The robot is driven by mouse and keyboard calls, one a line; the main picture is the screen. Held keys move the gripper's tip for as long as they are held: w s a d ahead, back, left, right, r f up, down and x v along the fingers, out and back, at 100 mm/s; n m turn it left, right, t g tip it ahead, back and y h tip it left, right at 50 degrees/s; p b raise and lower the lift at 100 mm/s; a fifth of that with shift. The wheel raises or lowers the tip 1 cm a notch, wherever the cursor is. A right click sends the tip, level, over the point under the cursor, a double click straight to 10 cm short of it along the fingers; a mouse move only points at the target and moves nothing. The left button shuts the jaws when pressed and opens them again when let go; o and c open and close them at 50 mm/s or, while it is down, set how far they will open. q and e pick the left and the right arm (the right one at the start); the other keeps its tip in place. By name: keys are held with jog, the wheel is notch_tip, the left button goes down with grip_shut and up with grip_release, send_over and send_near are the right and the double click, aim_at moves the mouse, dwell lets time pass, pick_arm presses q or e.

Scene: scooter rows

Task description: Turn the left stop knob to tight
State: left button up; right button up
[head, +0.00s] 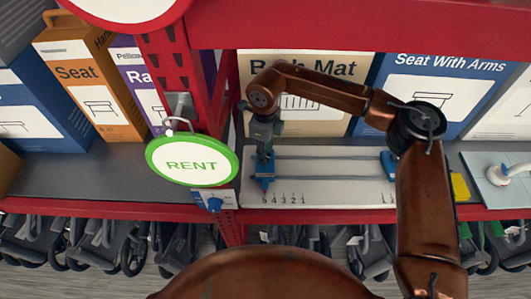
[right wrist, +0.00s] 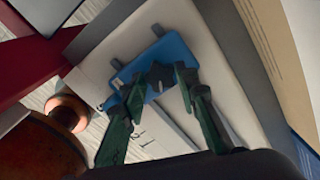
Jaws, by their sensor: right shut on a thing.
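The left stop (head: 264,182) is a blue block at the left end of a pale board (head: 330,187) with two rails. It also shows in the right wrist view (right wrist: 178,52), with a dark knob (right wrist: 158,78) on it. My right gripper (head: 264,147) comes down over this stop from above. In the right wrist view its two green fingers (right wrist: 160,76) are on either side of the knob and closed on it. The knob's tight or loose marking cannot be read. The right stop (head: 389,163) is blue and sits at the rails' other end. My left gripper is not in view.
A green-rimmed RENT sign (head: 193,161) hangs by a red post left of the board. Boxes, including a Bath Mat box (head: 330,65), stand behind it. A yellow block (head: 460,187) is to the right. Several folded scooters or wheelchairs stand below the shelf.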

jog(key=m, duration=0.5)
jog(key=shift+b, duration=0.4)
jog(key=shift+r+m, duration=0.1)
jog(key=shift+m, duration=0.2)
jog(key=o, duration=1.1)
jog(key=shift+o, duration=0.2)
notch_tip(320, 180, up, 12)
